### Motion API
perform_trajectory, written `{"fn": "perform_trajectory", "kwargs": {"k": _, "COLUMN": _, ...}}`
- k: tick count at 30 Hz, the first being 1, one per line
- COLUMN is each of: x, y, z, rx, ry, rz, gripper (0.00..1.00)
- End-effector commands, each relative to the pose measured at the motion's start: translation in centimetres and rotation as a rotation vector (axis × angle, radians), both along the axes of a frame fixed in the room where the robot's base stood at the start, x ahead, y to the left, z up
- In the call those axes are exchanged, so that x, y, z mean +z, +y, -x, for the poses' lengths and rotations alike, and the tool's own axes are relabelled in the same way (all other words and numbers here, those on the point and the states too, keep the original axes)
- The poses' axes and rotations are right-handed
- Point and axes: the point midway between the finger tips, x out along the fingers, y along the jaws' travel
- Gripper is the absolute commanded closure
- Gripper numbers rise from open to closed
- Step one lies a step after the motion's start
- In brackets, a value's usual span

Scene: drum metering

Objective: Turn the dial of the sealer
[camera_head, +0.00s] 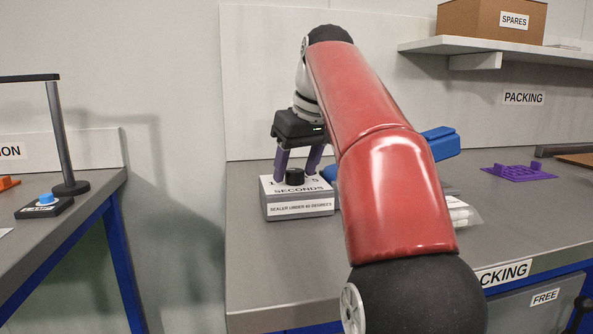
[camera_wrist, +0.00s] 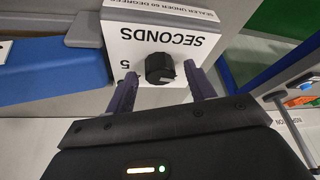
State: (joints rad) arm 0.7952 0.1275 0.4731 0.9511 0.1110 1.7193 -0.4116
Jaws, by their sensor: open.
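The sealer's dial box (camera_head: 299,206) is a grey box with a white top marked "SECONDS" and a label "SEALER UNDER 60 DEGREES"; it stands on the packing bench. Its black dial (camera_head: 295,177) sits on the top face. In the wrist view the dial (camera_wrist: 160,68) is a round knob near the number 5. My gripper (camera_head: 297,178) is above the box, pointing down, with its purple fingers open. In the wrist view the fingers (camera_wrist: 157,85) are on either side of the dial, the right one closer to it. I cannot tell whether either finger touches it.
A blue sealer part (camera_head: 441,143) lies behind my arm on the right. A purple tray (camera_head: 520,172) sits farther right on the bench. A shelf (camera_head: 495,48) with a SPARES box (camera_head: 491,20) hangs above. A gap separates the left bench (camera_head: 95,187).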

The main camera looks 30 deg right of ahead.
Motion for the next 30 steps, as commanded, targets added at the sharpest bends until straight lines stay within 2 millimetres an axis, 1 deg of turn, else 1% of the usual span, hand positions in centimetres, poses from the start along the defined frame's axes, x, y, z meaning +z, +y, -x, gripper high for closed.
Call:
{"fn": "perform_trajectory", "kwargs": {"k": 6, "x": -0.01, "y": 0.01, "z": -0.01, "rx": 0.0, "ry": 0.0, "rz": 0.0, "gripper": 0.46}}
{"fn": "perform_trajectory", "kwargs": {"k": 8, "x": -0.01, "y": 0.01, "z": -0.01, "rx": 0.0, "ry": 0.0, "rz": 0.0, "gripper": 0.52}}
{"fn": "perform_trajectory", "kwargs": {"k": 15, "x": 0.0, "y": 0.01, "z": 0.0, "rx": 0.0, "ry": 0.0, "rz": 0.001, "gripper": 0.84}}
{"fn": "perform_trajectory", "kwargs": {"k": 17, "x": 0.0, "y": 0.01, "z": 0.0, "rx": 0.0, "ry": 0.0, "rz": 0.001, "gripper": 0.91}}
{"fn": "perform_trajectory", "kwargs": {"k": 25, "x": 0.1, "y": 0.09, "z": 0.03, "rx": -0.032, "ry": 0.001, "rz": 0.002, "gripper": 0.91}}
{"fn": "perform_trajectory", "kwargs": {"k": 30, "x": 0.22, "y": 0.18, "z": 0.03, "rx": -0.115, "ry": 0.002, "rz": 0.002, "gripper": 0.91}}
